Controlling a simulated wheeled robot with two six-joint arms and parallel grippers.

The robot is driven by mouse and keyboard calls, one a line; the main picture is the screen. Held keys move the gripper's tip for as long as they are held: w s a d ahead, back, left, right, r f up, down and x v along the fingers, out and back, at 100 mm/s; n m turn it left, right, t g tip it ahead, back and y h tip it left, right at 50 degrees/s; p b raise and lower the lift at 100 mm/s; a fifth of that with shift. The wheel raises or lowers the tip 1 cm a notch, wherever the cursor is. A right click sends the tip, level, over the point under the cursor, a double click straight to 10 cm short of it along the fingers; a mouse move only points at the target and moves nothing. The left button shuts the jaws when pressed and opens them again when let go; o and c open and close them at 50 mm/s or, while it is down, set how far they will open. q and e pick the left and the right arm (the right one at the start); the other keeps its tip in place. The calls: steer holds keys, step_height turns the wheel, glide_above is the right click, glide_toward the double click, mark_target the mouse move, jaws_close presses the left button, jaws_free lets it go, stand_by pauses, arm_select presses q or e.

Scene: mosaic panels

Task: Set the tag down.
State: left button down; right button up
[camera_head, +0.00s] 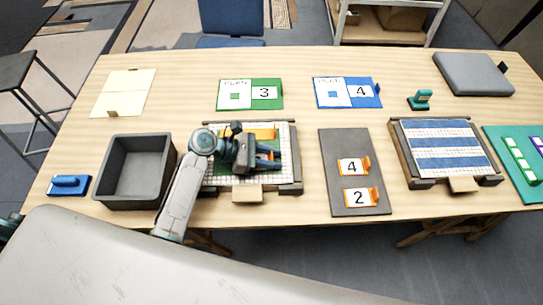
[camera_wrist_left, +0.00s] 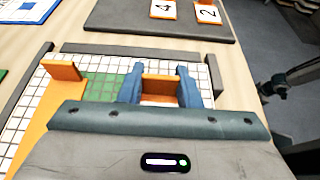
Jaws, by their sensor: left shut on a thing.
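My left gripper (camera_head: 268,157) is over the white gridded panel (camera_head: 223,180) left of the table's middle. In the left wrist view, its two blue fingers (camera_wrist_left: 159,74) are shut on the orange grip of a tag (camera_wrist_left: 160,88). The tag's white face shows a little below the grip; any number on it is hidden. I cannot tell whether the tag touches the panel. Two similar tags, a 4 (camera_head: 351,167) and a 2 (camera_head: 359,197), lie on the dark grey mat (camera_head: 338,142) to the right. My right gripper is not in view.
An orange piece (camera_wrist_left: 62,70) and a green patch (camera_wrist_left: 100,86) lie on the panel beside the fingers. A grey bin (camera_head: 112,170) stands to the left. A blue-striped panel (camera_head: 445,150) is at right. Plan cards, green (camera_head: 277,84) and blue (camera_head: 374,100), lie behind.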

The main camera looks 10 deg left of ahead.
arm_select(q)
steer(key=shift+f, duration=0.15)
steer(key=c, duration=1.1)
jaws_free()
steer(key=shift+o, duration=0.2)
steer(key=shift+a+r, duration=0.15)
steer(key=shift+r, duration=0.15)
steer(key=p+v, duration=0.7)
steer(key=v, duration=0.3)
steer(key=shift+s+r, duration=0.1)
steer(key=shift+r, duration=0.05)
steer(key=shift+s+a+r+p, duration=0.15)
steer(key=shift+a+p, duration=0.3)
steer(key=shift+a, duration=0.3)
